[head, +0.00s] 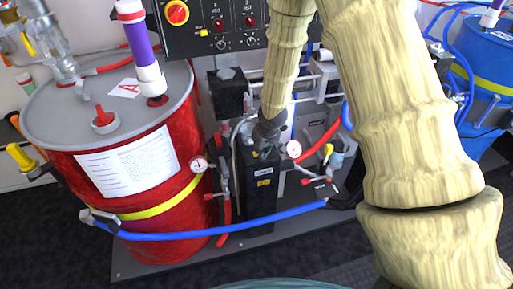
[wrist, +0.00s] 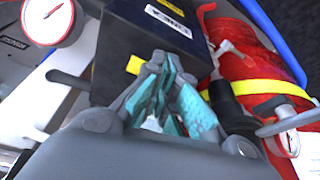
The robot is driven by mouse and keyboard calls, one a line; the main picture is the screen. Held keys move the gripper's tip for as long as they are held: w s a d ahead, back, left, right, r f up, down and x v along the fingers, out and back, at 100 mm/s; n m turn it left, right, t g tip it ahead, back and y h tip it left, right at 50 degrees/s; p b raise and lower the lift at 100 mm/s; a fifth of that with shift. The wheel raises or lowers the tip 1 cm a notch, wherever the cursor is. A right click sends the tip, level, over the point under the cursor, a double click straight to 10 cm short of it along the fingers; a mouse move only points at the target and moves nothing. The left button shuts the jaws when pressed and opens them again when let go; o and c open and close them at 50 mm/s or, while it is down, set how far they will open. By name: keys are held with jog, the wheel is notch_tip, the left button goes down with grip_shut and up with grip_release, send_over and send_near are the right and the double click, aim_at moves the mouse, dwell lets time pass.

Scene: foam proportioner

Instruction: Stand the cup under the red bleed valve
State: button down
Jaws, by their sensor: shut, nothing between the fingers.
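My gripper (head: 264,150) is in front of the upper part of a black box-shaped unit in the head view, at the end of my arm reaching down. In the wrist view its teal-padded fingers (wrist: 168,92) are together with nothing held. I cannot make out a cup in either view. Small red valve handles show beside the black unit, one at right (head: 305,181) and one at left (head: 208,197). I cannot tell which is the bleed valve. My arm hides part of the area right of the unit.
A red drum (head: 190,225) with a yellow band stands at left. The black unit (head: 262,190) has pressure gauges on both sides (head: 199,165) (head: 294,149). A blue hose (head: 220,234) runs low across the front. A blue drum (head: 487,65) stands at far right.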

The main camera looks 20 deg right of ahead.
jog(key=v, duration=1)
jog(key=s+a+f+m+g+y+p, duration=0.1)
jog(key=s+a+f, duration=0.2)
jog(key=s+f, duration=0.9)
jog(key=s+a+f+g, duration=0.2)
jog(key=s+a+f, duration=0.2)
jog(key=s+f, duration=0.8)
jog(key=s+f+h, duration=0.1)
jog(key=s+f, duration=0.2)
jog(key=s, duration=0.9)
jog(key=shift+d+m+p, duration=0.3)
jog(key=shift+d+p, duration=0.05)
